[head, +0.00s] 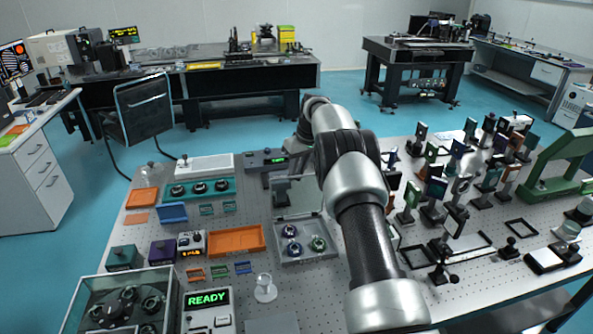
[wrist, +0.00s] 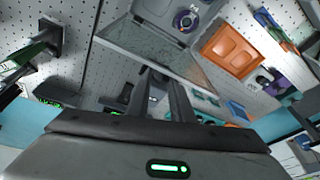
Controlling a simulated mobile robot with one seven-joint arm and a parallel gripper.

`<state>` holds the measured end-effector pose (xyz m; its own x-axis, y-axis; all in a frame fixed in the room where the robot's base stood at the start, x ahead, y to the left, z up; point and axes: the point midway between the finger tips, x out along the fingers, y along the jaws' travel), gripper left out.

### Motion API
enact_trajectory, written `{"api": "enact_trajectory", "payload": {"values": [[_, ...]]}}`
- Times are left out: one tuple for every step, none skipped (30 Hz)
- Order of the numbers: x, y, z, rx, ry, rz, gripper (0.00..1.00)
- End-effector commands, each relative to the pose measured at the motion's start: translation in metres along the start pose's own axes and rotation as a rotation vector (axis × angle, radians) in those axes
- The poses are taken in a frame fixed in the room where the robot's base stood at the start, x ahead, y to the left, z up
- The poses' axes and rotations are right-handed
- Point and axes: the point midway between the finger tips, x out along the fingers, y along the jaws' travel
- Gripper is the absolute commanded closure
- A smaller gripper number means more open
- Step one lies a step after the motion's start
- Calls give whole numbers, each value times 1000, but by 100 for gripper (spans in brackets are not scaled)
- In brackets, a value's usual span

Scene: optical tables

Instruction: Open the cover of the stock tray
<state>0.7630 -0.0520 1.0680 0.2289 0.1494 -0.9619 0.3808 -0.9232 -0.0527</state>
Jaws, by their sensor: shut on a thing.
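The stock tray (head: 284,257) is a shallow grey tray near the middle of the table, holding a few round dark mounts. Its clear cover (head: 290,199) appears raised at the tray's far side, tilted up off the tray. In the wrist view the cover (wrist: 128,46) is a see-through panel with a pale edge, and part of the tray (wrist: 150,12) shows beyond it. My gripper (wrist: 163,74) is shut on the cover's edge.
An orange tray (head: 236,240) lies left of the stock tray. Many posted optics (head: 437,187) crowd the table to the right. A glass-topped box (head: 122,285) is front left.

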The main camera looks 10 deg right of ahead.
Motion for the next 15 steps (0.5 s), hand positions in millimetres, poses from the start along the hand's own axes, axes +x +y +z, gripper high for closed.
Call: {"api": "enact_trajectory", "payload": {"values": [[3, 10, 6, 6, -9, 15, 100], [3, 11, 6, 7, -10, 15, 100], [3, 11, 6, 7, -10, 15, 100], [4, 11, 6, 7, -10, 15, 100], [4, 11, 6, 7, -10, 15, 100], [4, 11, 6, 7, -10, 15, 100], [4, 11, 6, 7, -10, 15, 100], [4, 11, 6, 7, -10, 15, 100], [4, 11, 6, 7, -10, 15, 100], [4, 11, 7, 7, -10, 15, 100], [4, 11, 7, 7, -10, 15, 100], [4, 11, 7, 7, -10, 15, 100], [4, 10, 7, 7, -11, 14, 75], [4, 11, 7, 7, -11, 14, 70], [4, 10, 7, 7, -11, 14, 63]]}}
